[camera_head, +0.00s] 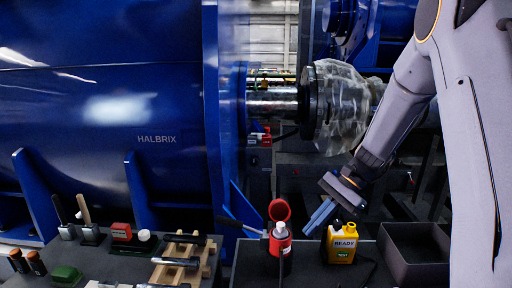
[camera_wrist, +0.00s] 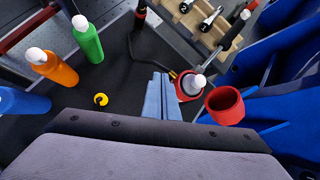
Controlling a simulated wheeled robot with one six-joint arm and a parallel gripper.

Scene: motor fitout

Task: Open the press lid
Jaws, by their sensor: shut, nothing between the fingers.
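The press appears to be the small red device (camera_head: 280,242) on the dark bench in the head view. Its round red lid (camera_head: 279,210) stands tilted up above the body, and a white tip shows between them. In the wrist view the lid is a red cup shape (camera_wrist: 224,105) swung to one side of the red body (camera_wrist: 186,94), with the grey-white tip exposed. My gripper (camera_head: 320,216) is shut and empty, to the right of the lid in the head view. In the wrist view its blue-grey fingers (camera_wrist: 162,97) are beside the red body; contact cannot be told.
A yellow READY tester (camera_head: 341,243) and a dark open box (camera_head: 414,252) stand right of the press. A wooden rack (camera_head: 187,256) with tools lies left. Orange (camera_wrist: 54,67), green (camera_wrist: 88,40) and blue (camera_wrist: 22,101) bottles stand in the wrist view. A blue machine (camera_head: 105,120) rises behind.

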